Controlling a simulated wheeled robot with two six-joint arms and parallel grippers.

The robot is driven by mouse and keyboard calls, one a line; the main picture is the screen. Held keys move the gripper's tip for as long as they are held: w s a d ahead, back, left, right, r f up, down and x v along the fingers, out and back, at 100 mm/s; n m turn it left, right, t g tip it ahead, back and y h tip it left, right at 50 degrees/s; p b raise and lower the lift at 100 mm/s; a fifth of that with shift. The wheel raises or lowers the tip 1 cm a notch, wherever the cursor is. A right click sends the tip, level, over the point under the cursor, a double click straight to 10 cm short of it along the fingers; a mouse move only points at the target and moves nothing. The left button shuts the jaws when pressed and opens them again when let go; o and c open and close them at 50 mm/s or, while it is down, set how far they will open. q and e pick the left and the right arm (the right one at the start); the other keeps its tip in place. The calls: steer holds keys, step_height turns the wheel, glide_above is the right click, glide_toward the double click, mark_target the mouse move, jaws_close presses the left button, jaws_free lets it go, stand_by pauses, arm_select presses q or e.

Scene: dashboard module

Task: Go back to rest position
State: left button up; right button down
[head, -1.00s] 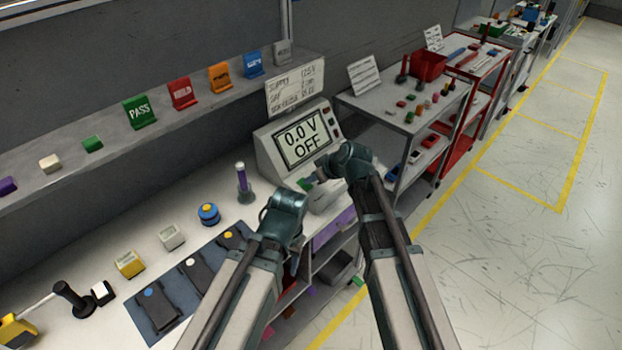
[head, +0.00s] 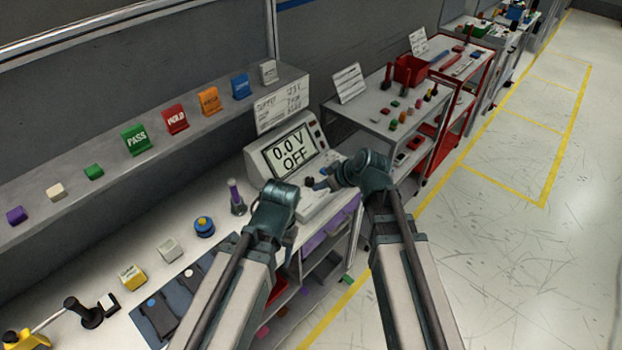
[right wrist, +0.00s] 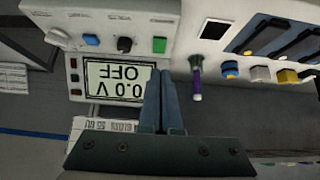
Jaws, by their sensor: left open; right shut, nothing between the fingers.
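My left gripper (head: 273,208) is at the end of the left arm, over the front of the bench and left of the power supply; its fingers are mostly hidden behind the wrist. My right gripper (head: 318,183) points left, in front of the power supply (head: 310,130), whose screen reads 0.0 V OFF. In the right wrist view, the right gripper's fingers (right wrist: 162,75) are together with nothing between them. They lie across the view beside the upside-down screen (right wrist: 117,82). I cannot tell how far they are above the panel.
A purple-handled tool (head: 235,195) stands between the left gripper and the shelf. A blue round part (head: 204,227), a grey block (head: 168,250) and a dark mat (head: 148,318) are on the bench. A grey cart (head: 365,108) stands to the right; the floor beyond is clear.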

steer(key=shift+s, duration=0.1)
stand_by(0.4)
steer(key=s+f+m+g+h+b, duration=0.1)
steer(key=s+f+m+g+h, duration=0.1)
steer(key=s, duration=0.7)
steer(key=s+f+m+g+h+b, duration=0.1)
steer(key=s+f+m+g+h, duration=0.2)
steer(key=s, duration=0.6)
step_height(320, 180, down, 3)
steer(key=shift+s+r+g+h+b, duration=0.25)
steer(key=shift+g+h+b, duration=0.2)
steer(key=shift+h, duration=0.55)
